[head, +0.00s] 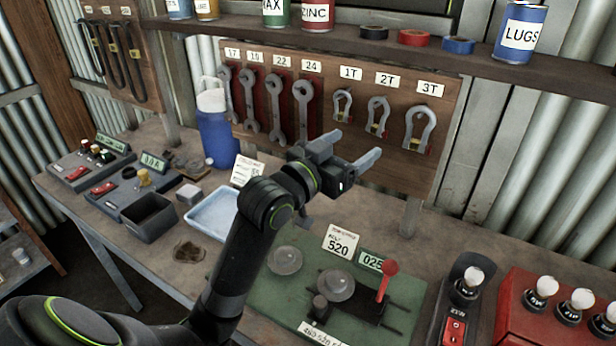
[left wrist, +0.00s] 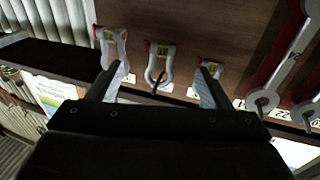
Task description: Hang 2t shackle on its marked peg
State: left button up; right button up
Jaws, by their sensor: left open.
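The 2T shackle (head: 378,116), grey with a coloured pin at its lower end, hangs on the brown board under the 2T label (head: 387,79). The 1T shackle (head: 342,104) hangs to its left and the larger 3T shackle (head: 419,128) to its right. My left gripper (head: 350,148) is open and empty, in front of the board and below the shackles in the head view. In the left wrist view, the middle shackle (left wrist: 155,66) appears between the two open fingers, apart from both. Its peg shows as a dark hook there. My right gripper is not in view.
Several wrenches (head: 275,105) hang left of the shackles. A shelf (head: 345,38) with cans and tape rolls juts out above. Below are a blue bottle (head: 218,138), a pale blue tray (head: 214,218) and a green panel (head: 300,290) with a red-knobbed lever.

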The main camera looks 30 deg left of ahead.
pick_arm(q)
jog(key=p+v, duration=0.5)
jog(key=v, duration=0.6)
jog(key=shift+s+p, duration=0.2)
jog(key=shift+p, duration=0.2)
